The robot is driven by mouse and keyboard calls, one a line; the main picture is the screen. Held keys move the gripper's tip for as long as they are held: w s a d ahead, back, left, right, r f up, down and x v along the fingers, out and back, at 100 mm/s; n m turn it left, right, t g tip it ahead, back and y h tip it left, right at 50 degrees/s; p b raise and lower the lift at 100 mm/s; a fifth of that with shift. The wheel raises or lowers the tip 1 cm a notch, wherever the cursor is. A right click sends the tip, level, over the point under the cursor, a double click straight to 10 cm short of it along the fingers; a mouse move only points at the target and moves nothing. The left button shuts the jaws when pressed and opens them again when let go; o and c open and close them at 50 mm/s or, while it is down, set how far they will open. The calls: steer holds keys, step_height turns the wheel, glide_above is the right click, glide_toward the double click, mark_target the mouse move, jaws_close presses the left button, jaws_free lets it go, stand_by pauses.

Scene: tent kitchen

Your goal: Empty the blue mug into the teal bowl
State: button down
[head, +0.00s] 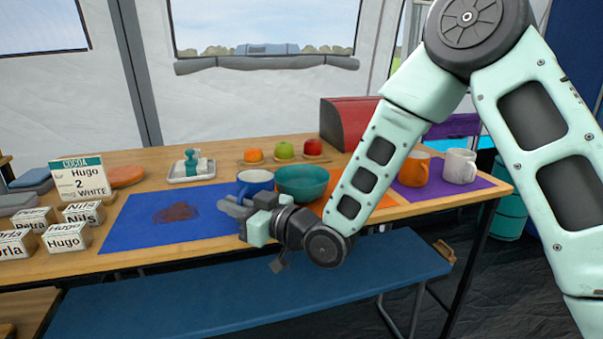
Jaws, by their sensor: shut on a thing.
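The blue mug (255,179) stands out behind my gripper, just left of the teal bowl (302,182). It looks upright, and its lower part is hidden by my gripper. My gripper (234,204) reaches in from the right, its fingers low at the mug's near left side and shut on the mug. The exact contact is hard to see. The teal bowl sits right of the mug, its lower right side close behind my forearm. The contents of the mug and bowl cannot be seen.
A brown spill (176,212) marks the blue mat (130,235). An orange mug (413,169) and a white mug (459,166) stand on a purple mat at right. Fruit on a board (314,159), a red bread box (345,122) and a white tray (181,180) are behind. Labelled boxes (67,236) stand left.

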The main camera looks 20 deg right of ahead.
mark_target(249, 187)
steer(key=shift+w+d+r+m+p, duration=0.15)
steer(key=shift+d+r+m+p, duration=0.25)
steer(key=shift+r+m, duration=0.25)
steer(key=d+r+m+p, duration=0.1)
steer(key=r+p, duration=0.1)
steer(key=w+r+m+t+p, duration=0.1)
steer(key=r+p, duration=0.1)
steer(key=d+r+m+p, duration=0.1)
steer(key=r+p, duration=0.2)
steer(key=shift+w+d+r+m+t+y, duration=0.1)
steer(key=shift+w+d+m+t+y, duration=0.1)
steer(key=shift+d+m+t+y, duration=0.15)
steer(key=d+r+m+t+p, duration=0.1)
steer(key=m, duration=0.2)
steer(key=w+d+r+m+t+h+p, duration=0.1)
steer(key=d+m, duration=0.1)
steer(key=m, duration=0.1)
steer(key=w+d+m+t+p, duration=0.1)
steer(key=m+p, duration=0.1)
steer(key=m, duration=0.1)
steer(key=shift+w+d+r+m+h, duration=0.15)
steer(key=shift+d+r+m+h, duration=0.15)
steer(key=shift+r, duration=0.1)
steer(key=shift+w+d+r+m+t+h+p, duration=0.15)
steer(key=shift+d+r+m+t+h+p, duration=0.1)
steer(key=shift+r+m+t+p, duration=0.25)
